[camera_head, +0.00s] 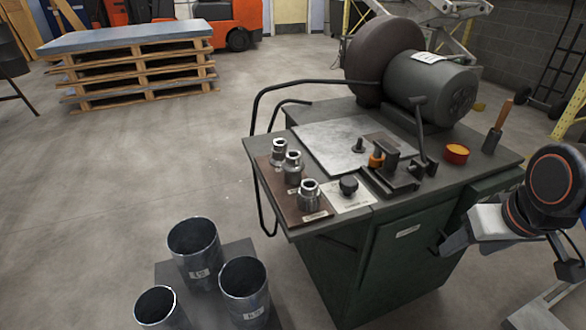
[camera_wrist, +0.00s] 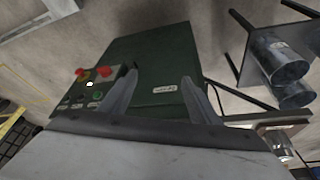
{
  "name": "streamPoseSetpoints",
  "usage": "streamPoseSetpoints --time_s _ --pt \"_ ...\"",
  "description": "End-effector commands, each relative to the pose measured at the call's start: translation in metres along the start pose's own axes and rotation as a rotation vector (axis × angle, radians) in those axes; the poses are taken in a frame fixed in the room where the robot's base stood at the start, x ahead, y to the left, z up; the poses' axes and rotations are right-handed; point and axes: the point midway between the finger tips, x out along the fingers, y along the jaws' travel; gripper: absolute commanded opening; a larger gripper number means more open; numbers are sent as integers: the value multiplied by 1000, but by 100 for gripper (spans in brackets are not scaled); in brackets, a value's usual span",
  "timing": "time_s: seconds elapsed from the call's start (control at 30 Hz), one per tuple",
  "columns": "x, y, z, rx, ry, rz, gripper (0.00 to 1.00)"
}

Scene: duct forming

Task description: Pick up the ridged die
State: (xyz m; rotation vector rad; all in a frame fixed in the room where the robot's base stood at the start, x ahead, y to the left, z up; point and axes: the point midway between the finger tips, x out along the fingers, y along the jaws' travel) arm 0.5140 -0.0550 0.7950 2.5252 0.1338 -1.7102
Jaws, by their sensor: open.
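Three steel dies stand upright on a brown board (camera_head: 283,193) at the left end of the green machine bench: a back die (camera_head: 279,152), a middle die (camera_head: 292,168) and a front die (camera_head: 309,195). Their small labels are unreadable, and I cannot tell which one is ridged. My gripper (camera_wrist: 157,92) is open and empty in the wrist view, its two fingers apart before the green cabinet side. In the head view my gripper (camera_head: 455,240) is low at the right of the bench, far from the dies.
The bench (camera_head: 410,235) carries a motor (camera_head: 430,85), a clamp fixture (camera_head: 390,175), a black knob (camera_head: 348,185), a red-rimmed tin (camera_head: 457,153) and a wooden-handled tool (camera_head: 497,128). A bent rail (camera_head: 256,125) rises at the left edge. Duct pipes (camera_head: 194,250) stand front left.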

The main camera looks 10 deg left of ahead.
Motion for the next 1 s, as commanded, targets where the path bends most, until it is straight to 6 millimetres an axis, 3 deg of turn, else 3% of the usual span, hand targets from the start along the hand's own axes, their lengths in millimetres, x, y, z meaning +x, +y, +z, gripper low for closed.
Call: streamPoseSetpoints --time_s 0.1,0.47,0.7,1.0 --pt "-20 -16 -40 -126 -33 -28 56" --pt "-70 -87 -148 -520 -128 -109 56" --pt "-94 -154 -208 -784 -184 -163 56" --pt "-116 -256 -261 -1112 -251 -230 56"
